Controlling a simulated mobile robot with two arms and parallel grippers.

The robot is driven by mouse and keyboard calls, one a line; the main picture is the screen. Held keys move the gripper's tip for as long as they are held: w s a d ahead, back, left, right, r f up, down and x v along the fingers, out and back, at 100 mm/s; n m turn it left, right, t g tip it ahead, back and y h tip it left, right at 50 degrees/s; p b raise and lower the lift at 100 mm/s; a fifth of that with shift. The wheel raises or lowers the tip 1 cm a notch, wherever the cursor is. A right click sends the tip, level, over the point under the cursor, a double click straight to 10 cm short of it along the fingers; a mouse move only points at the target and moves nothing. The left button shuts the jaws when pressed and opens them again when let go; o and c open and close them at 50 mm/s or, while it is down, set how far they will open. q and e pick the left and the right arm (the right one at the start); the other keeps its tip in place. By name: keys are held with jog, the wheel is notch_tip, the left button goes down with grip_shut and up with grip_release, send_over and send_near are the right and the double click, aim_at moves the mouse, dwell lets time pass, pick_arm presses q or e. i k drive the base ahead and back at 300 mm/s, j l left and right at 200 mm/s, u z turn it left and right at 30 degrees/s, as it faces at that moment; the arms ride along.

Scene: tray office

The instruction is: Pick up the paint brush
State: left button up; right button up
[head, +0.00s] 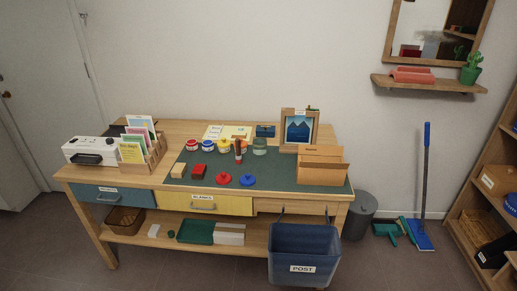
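I cannot make out a paint brush for certain at this size. A small upright red-and-brown item (238,152) stands on the dark green mat (290,179), close to several small paint pots, and I cannot tell what it is. The pots are red (191,146), blue (207,146) and yellow (224,147). A greenish glass jar (259,147) stands to their right, and I cannot tell whether anything is in it. Neither of my grippers is in view.
The wooden desk (160,130) also holds a card rack (145,150), a white box (88,149), a framed picture (299,130) and a cardboard box (321,166). A blue bin (303,255) labelled POST stands in front. A broom (425,190) leans on the wall at right.

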aim_at(237, 141)
jog(key=i+l+u, duration=0.1)
jog(key=i+l, duration=0.75)
jog(key=i, duration=0.1)
